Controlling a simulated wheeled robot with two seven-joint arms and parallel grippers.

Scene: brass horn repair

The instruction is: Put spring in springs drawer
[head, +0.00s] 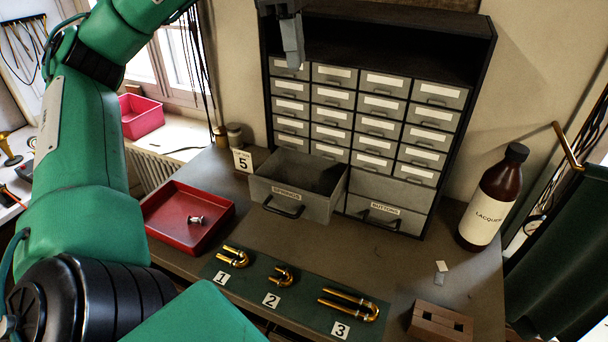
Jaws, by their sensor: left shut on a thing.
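The springs drawer (318,208) is pulled open at the lower left of the grey cabinet. Its label reads SPRINGS, and its inside is dark, with no contents that I can make out. My left gripper (293,62) hangs at the top of the head view, in front of the cabinet's upper left and higher in the picture than the open drawer. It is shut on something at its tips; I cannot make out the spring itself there. My right gripper is not in view.
A red tray (160,222) holds a small silver part (195,220). A green mat (300,303) carries brass tubes numbered 1 to 3. The buttons drawer (385,216) is beside the open drawer. A lacquer bottle (490,200) and a wooden block (440,322) stand right.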

